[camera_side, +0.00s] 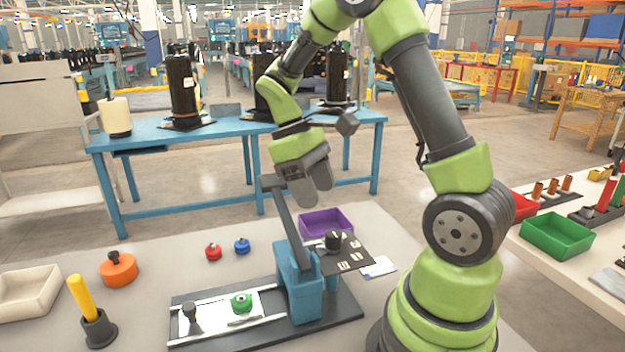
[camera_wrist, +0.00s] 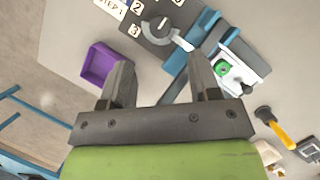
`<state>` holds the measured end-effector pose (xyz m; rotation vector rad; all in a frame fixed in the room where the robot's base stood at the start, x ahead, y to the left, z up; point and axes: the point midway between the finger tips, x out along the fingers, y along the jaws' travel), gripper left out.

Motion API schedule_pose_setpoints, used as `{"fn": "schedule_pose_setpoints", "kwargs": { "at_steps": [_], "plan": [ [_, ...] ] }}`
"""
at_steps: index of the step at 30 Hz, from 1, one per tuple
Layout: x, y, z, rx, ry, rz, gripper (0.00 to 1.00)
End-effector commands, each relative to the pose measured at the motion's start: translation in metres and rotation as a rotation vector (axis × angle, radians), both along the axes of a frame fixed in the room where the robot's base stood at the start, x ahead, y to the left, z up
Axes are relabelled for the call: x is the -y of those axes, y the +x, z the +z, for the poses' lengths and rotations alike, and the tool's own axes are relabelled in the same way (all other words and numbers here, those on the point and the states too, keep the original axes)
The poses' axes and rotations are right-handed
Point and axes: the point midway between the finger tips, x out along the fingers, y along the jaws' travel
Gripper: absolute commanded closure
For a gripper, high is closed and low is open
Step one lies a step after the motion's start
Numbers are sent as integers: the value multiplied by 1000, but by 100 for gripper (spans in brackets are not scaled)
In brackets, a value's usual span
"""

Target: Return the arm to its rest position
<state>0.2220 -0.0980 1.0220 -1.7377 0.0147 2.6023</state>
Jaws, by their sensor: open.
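My gripper (camera_side: 309,190) hangs from my green and dark grey arm, above the far part of the grey table and apart from everything on it. In the wrist view my gripper (camera_wrist: 163,85) shows two dark fingers spread apart with nothing between them. Below it in the side view stands a blue press-like fixture (camera_side: 299,285) with a dark lever arm tilted up. A black knob (camera_side: 333,240) sits on a dark plate with labels beside the fixture; the wrist view shows this knob (camera_wrist: 158,27) by step numbers.
A purple bin (camera_side: 326,222) lies behind the fixture. A green part (camera_side: 241,302) sits on the fixture's slide. Red (camera_side: 213,252) and blue (camera_side: 242,246) knobs, an orange weight (camera_side: 118,268), a yellow-handled tool (camera_side: 80,297) and a white tray (camera_side: 28,292) stand to the left.

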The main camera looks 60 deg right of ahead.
Motion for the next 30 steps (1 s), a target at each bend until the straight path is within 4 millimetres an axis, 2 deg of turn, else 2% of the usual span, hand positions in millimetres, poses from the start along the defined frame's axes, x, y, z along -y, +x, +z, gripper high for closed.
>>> {"fn": "schedule_pose_setpoints", "kwargs": {
  "at_steps": [5,17,23,30],
  "plan": [
    [0,4,11,1,1,-1,43],
    [-3,4,16,19,-3,-6,43],
    [-31,-3,48,213,-28,-50,43],
    [-80,-31,91,571,9,-176,43]
  ]
}}
